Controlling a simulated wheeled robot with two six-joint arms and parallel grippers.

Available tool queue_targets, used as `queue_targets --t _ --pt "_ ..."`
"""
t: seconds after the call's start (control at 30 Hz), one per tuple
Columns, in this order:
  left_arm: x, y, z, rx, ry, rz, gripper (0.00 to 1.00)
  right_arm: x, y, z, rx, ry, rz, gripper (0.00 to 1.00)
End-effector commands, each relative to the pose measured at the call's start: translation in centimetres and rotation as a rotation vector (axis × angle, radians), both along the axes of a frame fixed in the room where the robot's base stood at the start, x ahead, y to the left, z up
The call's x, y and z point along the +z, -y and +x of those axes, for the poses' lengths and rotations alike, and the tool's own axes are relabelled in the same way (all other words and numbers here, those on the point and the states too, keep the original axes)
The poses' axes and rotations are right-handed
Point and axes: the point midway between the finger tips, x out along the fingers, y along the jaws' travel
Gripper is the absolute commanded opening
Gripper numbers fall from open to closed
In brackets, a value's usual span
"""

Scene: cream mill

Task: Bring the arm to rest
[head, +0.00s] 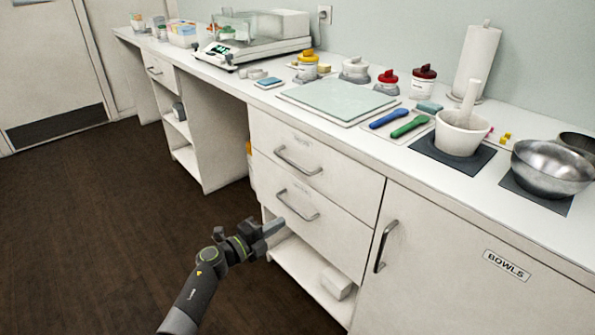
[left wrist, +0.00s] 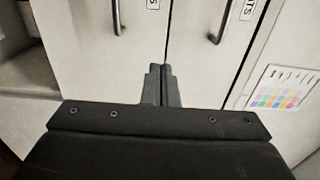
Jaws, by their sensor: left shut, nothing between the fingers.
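My left arm comes in from the bottom of the head view. Its gripper (head: 272,230) is in front of the lower drawers, below the counter top. The left wrist view shows the two dark fingers (left wrist: 161,84) together, shut with nothing between them. Behind them are pale cabinet fronts with metal handles (left wrist: 216,22). My right gripper does not show in either view.
The white counter (head: 455,185) carries a mortar with pestle (head: 458,133), a steel bowl (head: 552,168), a green mat (head: 338,97), spatulas, jars and a balance (head: 255,47). Drawers (head: 310,165) and a BOWLS door (head: 470,275) are closed. Dark floor (head: 90,215) is clear at left.

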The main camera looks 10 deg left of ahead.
Motion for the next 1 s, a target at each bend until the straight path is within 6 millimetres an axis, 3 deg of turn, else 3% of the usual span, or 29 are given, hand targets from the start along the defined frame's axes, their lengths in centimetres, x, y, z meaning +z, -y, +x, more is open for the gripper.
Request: queue_targets --t 0.13,0.23,0.37,0.47,0.6,0.7,0.83,1.0 --pt "-0.7 -0.8 -0.3 0.044 -0.02 -0.036 0.0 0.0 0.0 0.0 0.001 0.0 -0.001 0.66" --pt "-2.5 -2.8 -1.2 0.16 -0.074 -0.124 0.0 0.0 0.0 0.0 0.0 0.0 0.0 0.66" --pt "-6.8 -7.5 -4.0 0.411 -0.212 -0.303 0.0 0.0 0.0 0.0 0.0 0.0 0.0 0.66" --pt "-11.2 -11.2 -7.5 0.625 -0.351 -0.442 0.0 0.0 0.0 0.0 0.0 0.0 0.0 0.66" --pt "-17.9 -15.5 -14.4 0.919 -0.577 -0.607 0.0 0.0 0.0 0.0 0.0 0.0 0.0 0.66" --pt "-22.5 -17.3 -20.3 1.111 -0.751 -0.702 0.0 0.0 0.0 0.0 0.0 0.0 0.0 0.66" --pt "-27.4 -18.0 -28.7 1.333 -0.983 -0.8 0.0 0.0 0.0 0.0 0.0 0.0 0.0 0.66" --pt "-31.1 -17.0 -38.4 1.548 -1.259 -0.882 0.0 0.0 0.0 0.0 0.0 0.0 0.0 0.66"
